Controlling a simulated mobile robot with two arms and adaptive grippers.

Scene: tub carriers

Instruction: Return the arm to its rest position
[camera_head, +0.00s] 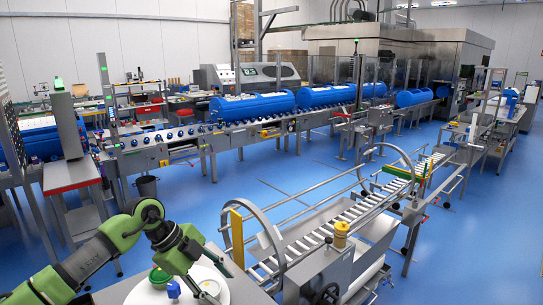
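No held thing can be made out. My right arm and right gripper are not in view.
A green round piece (160,275) and a small blue piece (173,289) are on the white surface. A roller conveyor (345,215) with curved rails stands close at right. Blue tubs (252,106) lie on the rear line. Blue floor (480,240) is clear at far right.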

